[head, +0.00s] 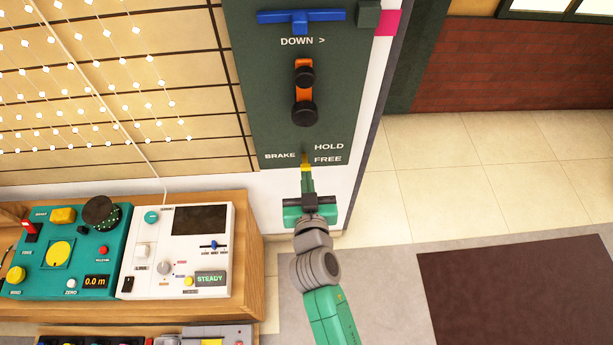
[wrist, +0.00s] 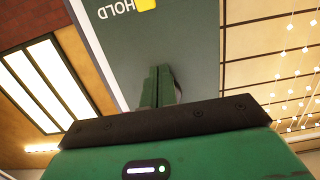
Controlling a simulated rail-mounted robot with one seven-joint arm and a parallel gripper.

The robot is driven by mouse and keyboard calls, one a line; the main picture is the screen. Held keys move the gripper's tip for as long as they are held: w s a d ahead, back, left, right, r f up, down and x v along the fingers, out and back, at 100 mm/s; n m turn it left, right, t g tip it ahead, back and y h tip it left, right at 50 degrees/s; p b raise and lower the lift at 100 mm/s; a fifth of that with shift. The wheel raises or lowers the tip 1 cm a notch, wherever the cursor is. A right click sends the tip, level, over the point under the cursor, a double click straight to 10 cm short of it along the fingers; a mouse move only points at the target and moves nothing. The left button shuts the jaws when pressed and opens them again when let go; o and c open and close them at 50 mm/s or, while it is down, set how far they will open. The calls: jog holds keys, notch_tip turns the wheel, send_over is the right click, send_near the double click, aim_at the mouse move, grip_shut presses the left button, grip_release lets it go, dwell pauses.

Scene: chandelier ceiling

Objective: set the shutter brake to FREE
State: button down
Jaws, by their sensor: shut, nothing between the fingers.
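The shutter brake is on the dark green wall panel (head: 345,100), beside the white words BRAKE, HOLD and FREE. Its small yellow-tipped lever (head: 305,167) stands between BRAKE on the left and HOLD and FREE on the right. In the wrist view a yellow piece (wrist: 147,4) shows at the top edge next to HOLD, partly cut off. I cannot tell clearly which setting the lever is at. My gripper (head: 307,178) is just below the lever, fingers pointing up the panel. Its green fingers are together and empty in the wrist view (wrist: 160,85). Contact with the lever is unclear.
Above the brake are an orange-and-black handle (head: 304,92) and a blue bar lever (head: 301,17) by DOWN. A wooden desk (head: 247,260) at lower left carries a teal console (head: 60,285) and a white console (head: 187,272). Tiled floor right of the panel is clear.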

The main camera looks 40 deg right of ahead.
aim_at(307, 168)
jog(key=shift+s+d+f, duration=0.1)
jog(key=shift+s+f, duration=0.05)
jog(key=shift+f, duration=0.5)
jog(key=x, duration=0.9)
jog(key=shift+d+b, duration=0.1)
jog(key=shift+b, duration=0.25)
jog(key=shift+s+a+f+b, duration=0.15)
jog(key=shift+f+b, duration=0.1)
jog(key=shift+f, duration=0.35)
jog(key=shift+s+a+f+b, duration=0.1)
jog(key=shift+f+b, duration=0.15)
jog(key=shift+f, duration=0.35)
jog(key=shift+s+a+f+b, duration=0.15)
jog(key=shift+f+b, duration=0.1)
jog(key=shift+f, duration=0.4)
